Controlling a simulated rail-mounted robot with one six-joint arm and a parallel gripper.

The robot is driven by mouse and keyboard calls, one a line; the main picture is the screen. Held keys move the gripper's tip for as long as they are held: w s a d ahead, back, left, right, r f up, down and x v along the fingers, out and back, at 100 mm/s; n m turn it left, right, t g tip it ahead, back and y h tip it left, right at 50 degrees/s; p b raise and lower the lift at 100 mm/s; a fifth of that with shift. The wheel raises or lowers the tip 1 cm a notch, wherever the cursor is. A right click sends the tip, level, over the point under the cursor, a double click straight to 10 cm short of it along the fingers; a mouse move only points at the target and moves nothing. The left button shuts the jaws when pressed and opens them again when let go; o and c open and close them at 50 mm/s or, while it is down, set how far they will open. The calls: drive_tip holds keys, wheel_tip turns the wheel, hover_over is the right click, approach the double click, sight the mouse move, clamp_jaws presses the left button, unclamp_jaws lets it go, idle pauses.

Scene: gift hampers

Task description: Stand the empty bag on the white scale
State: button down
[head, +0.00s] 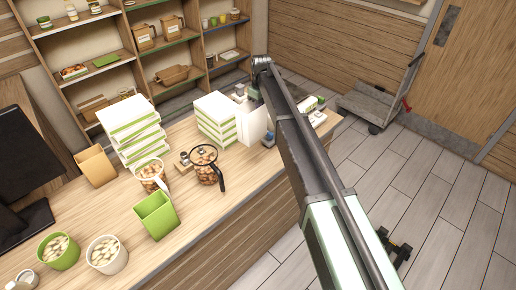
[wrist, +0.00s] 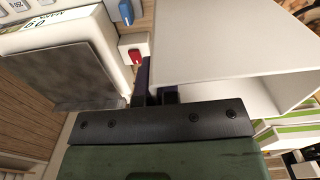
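A white bag (head: 252,126) is at my gripper (head: 256,94) above the far part of the counter in the head view. In the wrist view the white bag (wrist: 235,45) is open on one side and its visible inside looks empty. The dark fingers of my gripper (wrist: 157,92) are close together at the bag's edge and appear shut on it. The white scale (wrist: 70,32), with a display and a grey plate (wrist: 65,78), is left of the bag in the wrist view, apart from it. In the head view my arm hides much of this area.
White-and-green boxes (head: 216,118) are stacked left of the bag. A red-topped block (wrist: 134,54) and a blue-topped one (wrist: 126,12) sit between scale and bag.

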wheel_tip(320, 180, down, 15)
drive_tip(key=b, duration=1.2)
drive_tip(key=c, duration=1.6)
unclamp_jaws()
drive_tip(key=shift+o, duration=1.2)
